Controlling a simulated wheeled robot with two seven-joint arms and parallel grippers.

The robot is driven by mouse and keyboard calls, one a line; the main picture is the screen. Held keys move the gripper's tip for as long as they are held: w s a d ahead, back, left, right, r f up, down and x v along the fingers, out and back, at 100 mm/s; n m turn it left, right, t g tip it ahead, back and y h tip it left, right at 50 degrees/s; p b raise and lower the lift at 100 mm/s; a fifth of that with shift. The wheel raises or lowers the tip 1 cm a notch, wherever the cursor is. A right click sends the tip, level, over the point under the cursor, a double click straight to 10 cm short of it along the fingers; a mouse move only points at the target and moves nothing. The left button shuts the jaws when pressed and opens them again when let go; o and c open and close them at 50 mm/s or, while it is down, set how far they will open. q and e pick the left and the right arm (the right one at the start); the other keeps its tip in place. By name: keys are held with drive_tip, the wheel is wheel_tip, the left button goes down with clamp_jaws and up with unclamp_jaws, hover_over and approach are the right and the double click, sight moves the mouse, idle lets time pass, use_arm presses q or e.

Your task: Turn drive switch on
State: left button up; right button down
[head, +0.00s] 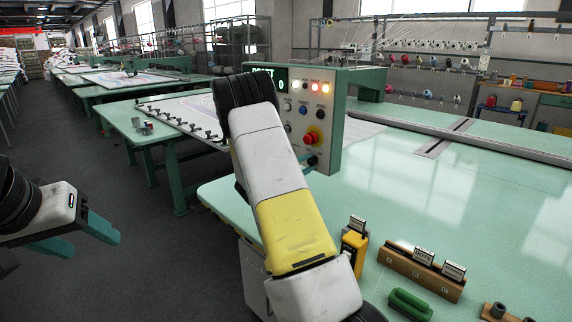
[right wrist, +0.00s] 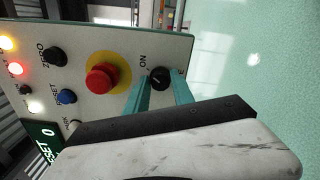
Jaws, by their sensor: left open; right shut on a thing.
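The drive switch is a black round knob (right wrist: 160,77) beside the printed word ON on the pale control panel (head: 338,110). In the head view the knob (head: 313,161) sits low on the panel, partly covered by my right arm. My right gripper (right wrist: 161,88) has its teal fingers on either side of the knob and is shut on it. The knob's exact turn is too small to read. In the head view my right arm hides most of that gripper. My left gripper (head: 78,238) is open and empty at the far left, over the floor.
A red emergency button (right wrist: 101,79) on a yellow disc is close beside the switch. Blue button (right wrist: 67,97), black button (right wrist: 54,56) and lit lamps share the panel. A wooden card holder (head: 420,272), yellow box (head: 354,243) and green block (head: 410,304) are on the table.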

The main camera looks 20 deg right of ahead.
idle(0.3)
drive_tip(key=c, duration=1.1)
unclamp_jaws()
drive_tip(key=shift+a, duration=0.1)
drive_tip(key=v, duration=0.7)
drive_tip(key=shift+a, duration=0.35)
drive_tip(key=shift+s, duration=0.2)
